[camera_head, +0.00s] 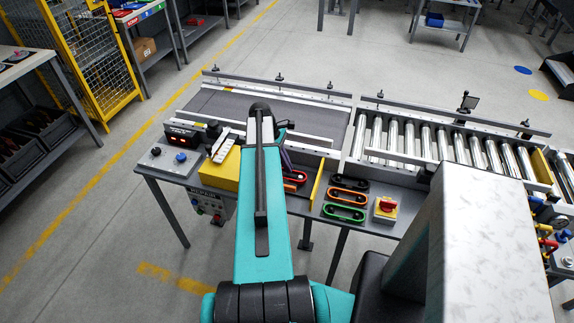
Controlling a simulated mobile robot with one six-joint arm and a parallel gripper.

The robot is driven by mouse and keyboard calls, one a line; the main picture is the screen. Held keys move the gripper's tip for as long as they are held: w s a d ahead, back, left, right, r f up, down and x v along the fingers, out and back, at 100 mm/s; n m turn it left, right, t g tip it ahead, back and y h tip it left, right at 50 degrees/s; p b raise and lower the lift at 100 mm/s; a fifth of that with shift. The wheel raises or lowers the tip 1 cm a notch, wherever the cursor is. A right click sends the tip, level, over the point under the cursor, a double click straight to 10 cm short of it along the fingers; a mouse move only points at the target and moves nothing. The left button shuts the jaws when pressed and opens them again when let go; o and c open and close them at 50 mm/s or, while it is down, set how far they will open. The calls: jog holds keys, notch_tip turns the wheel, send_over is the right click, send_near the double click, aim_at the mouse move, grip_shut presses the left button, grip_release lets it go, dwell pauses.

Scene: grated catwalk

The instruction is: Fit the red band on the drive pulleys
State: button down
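A red band (296,177) shows just to the right of my teal arm, on the front ledge of the conveyor table; its left part is hidden by the arm. It looks like a flat, long loop. An orange loop (348,197) and a green loop (344,214) lie to its right, past a thin yellow upright plate (317,183). I cannot make out which parts are the drive pulleys. My arm rises from the bottom and covers the middle of the ledge. My gripper's fingers are hidden behind it.
A yellow block (227,168) and a control panel (170,160) stand left of the arm. A red-knobbed switch box (386,208) sits right of the loops. The flat belt (220,106) and steel rollers (470,148) lie behind. The floor beyond is open.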

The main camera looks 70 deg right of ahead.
jog(key=shift+f, duration=0.55)
jog(key=c, duration=1.9)
grip_release()
jog(key=shift+o, duration=0.3)
jog(key=o, duration=0.3)
jog(key=shift+r+p, duration=2.5)
jog(key=shift+r, duration=1.5)
